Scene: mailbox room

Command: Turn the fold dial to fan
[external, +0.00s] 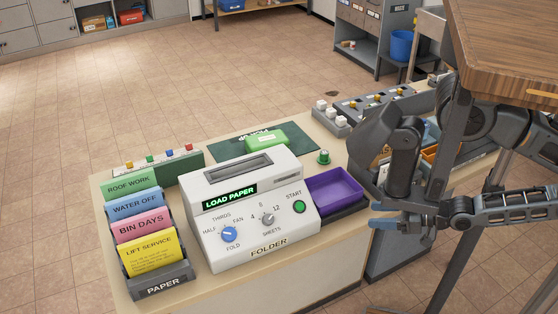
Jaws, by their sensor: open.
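The fold dial (229,234) is a round blue knob at the front left of the white folder machine (253,208). The labels HALF, THIRDS and FAN arc around its upper side. Its small pointer mark is too fine to read with certainty. The word FAN (238,216) is above and slightly right of the knob. My gripper (382,224) is at the right, beyond the purple tray and well apart from the dial. It is open and seems empty, though its fingers are partly hard to make out.
A grey sheets dial (267,219) and a green start button (299,206) sit right of the fold dial. The display (229,197) reads LOAD PAPER. A paper rack (164,281) stands left; a purple tray (334,192) stands right. The space above the machine's front is clear.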

